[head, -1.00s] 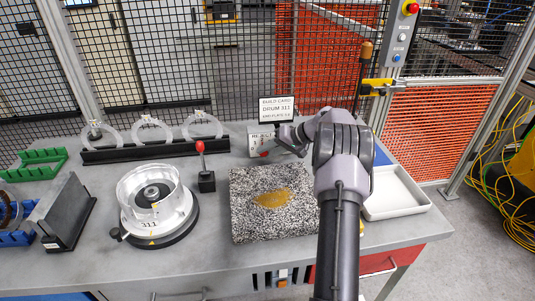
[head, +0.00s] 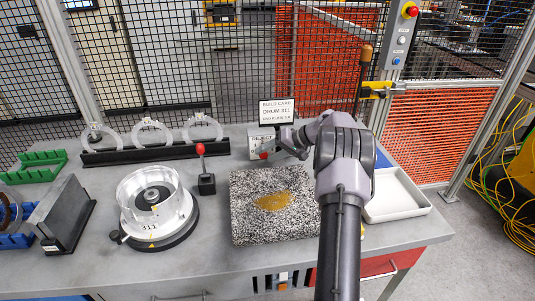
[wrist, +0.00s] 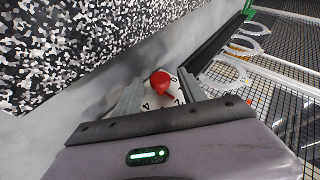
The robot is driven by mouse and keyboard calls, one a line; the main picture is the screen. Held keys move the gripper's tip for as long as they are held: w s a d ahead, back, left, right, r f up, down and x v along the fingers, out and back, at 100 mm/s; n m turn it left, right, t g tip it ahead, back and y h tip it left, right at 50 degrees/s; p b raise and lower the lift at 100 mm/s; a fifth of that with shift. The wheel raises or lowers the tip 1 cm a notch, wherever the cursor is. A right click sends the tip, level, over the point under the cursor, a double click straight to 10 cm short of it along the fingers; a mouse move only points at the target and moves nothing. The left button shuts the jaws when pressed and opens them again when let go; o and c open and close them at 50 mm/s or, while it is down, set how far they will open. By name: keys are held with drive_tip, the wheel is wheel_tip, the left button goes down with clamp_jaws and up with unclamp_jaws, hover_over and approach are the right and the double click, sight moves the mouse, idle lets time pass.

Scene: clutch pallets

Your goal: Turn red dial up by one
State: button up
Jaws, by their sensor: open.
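The red dial (head: 264,155) sits on the front of a small grey box marked REJECT (head: 262,135), at the back of the bench. In the wrist view the red dial (wrist: 160,79) shows between my gripper's two fingers, with a pointer and some printed digits beside it. My gripper (wrist: 150,95) is open, one finger on each side of the dial; I cannot tell whether either touches it. In the head view my gripper (head: 280,150) is beside the box, partly hidden by my arm.
A speckled stone block (head: 245,225) lies in front of the box. A red-knobbed lever (head: 206,182) stands to its left, near a clear drum on a round base (head: 150,228). A white tray (head: 408,205) is at the right. Wire mesh closes the back.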

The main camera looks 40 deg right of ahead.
drive_tip(key=p+v, duration=0.5)
drive_tip(key=v, duration=1.2)
drive_tip(key=w+a+r+g, duration=0.15)
drive_tip(key=a+r, duration=0.35)
drive_tip(key=a, duration=0.7)
drive_tip(key=w+a+r+g, duration=0.1)
drive_tip(key=a+r+g, duration=0.1)
drive_tip(key=a+r, duration=0.65)
drive_tip(key=s+a+n+h, duration=0.1)
drive_tip(key=s+a, duration=0.3)
drive_tip(key=a, duration=0.5)
drive_tip(key=s+a+h, duration=0.1)
drive_tip(key=s+a, duration=0.3)
drive_tip(key=a, duration=0.5)
drive_tip(key=s+a+f, duration=0.2)
drive_tip(key=s+a, duration=0.2)
drive_tip(key=s, duration=0.3)
drive_tip(key=s+a+f+n+h, duration=0.1)
drive_tip(key=s+a+f, duration=0.1)
drive_tip(key=s+a, duration=0.3)
drive_tip(key=s, duration=0.3)
drive_tip(key=shift+s+a+f, duration=0.15)
drive_tip(key=shift+a+f, duration=0.15)
